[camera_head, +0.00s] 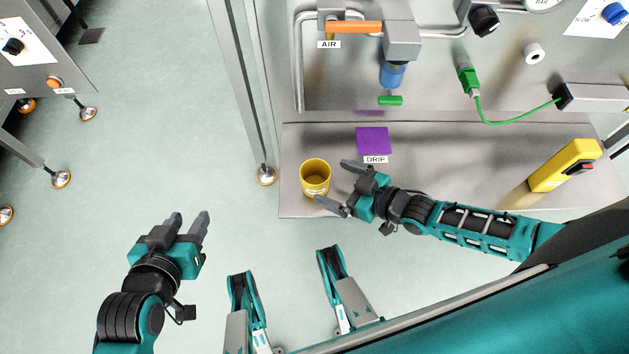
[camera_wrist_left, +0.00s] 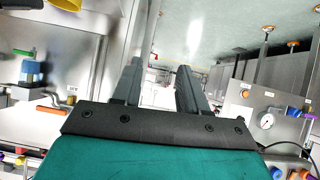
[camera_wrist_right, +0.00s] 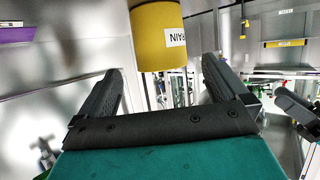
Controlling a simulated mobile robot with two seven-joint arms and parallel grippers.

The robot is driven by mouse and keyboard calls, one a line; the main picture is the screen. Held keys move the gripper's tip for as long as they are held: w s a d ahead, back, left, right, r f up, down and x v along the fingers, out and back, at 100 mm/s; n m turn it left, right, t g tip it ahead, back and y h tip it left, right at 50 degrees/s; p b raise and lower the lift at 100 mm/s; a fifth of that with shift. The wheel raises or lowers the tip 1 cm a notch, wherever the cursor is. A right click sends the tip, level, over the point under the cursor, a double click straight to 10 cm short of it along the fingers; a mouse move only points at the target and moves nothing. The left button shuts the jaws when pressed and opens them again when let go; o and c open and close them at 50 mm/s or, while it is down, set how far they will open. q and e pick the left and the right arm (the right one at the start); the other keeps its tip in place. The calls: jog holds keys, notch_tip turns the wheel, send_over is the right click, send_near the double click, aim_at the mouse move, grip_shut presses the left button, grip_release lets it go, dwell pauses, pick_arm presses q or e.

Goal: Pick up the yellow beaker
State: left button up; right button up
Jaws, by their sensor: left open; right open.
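The yellow beaker (camera_head: 315,190) stands upright near the left front corner of the metal shelf in the head view. In the right wrist view the beaker (camera_wrist_right: 158,38) shows a white label ending in "RAIN" and sits beyond my fingertips, between their lines. My right gripper (camera_head: 338,186) is open just right of the beaker, its two fingers pointing left towards it, with nothing between them. One fingertip is close to the beaker's front side; whether it touches I cannot tell. My left gripper (camera_head: 184,226) is open and empty above the floor, left of the shelf.
The metal shelf (camera_head: 450,185) holds a purple square (camera_head: 373,141) marked DRIP and a yellow box (camera_head: 565,165) at right. Above it are a blue-bowled air unit (camera_head: 393,74) and a green cable (camera_head: 510,121). A vertical post (camera_head: 245,90) stands left of the shelf.

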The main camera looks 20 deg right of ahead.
aim_at(304, 170)
jog(key=shift+x, duration=0.75)
jog(key=b+x, duration=0.2)
jog(key=x, duration=0.2)
jog(key=shift+w+a+f+b, duration=0.15)
jog(key=shift+b, duration=0.15)
jog(key=shift+w+a, duration=0.2)
jog(key=shift+w, duration=0.05)
pick_arm(q)
jog(key=shift+w+d+f, duration=0.3)
jog(key=shift+w+d, duration=0.05)
jog(key=shift+w, duration=0.1)
pick_arm(e)
jog(key=c, duration=1)
pick_arm(q)
jog(key=shift+s+f, duration=0.1)
jog(key=shift+f, duration=0.05)
jog(key=shift+s, duration=0.1)
notch_tip(304, 170, up, 6)
jog(key=a+p, duration=0.2)
jog(key=p, duration=0.7)
jog(key=shift+s, duration=0.35)
pick_arm(e)
notch_tip(304, 170, up, 20)
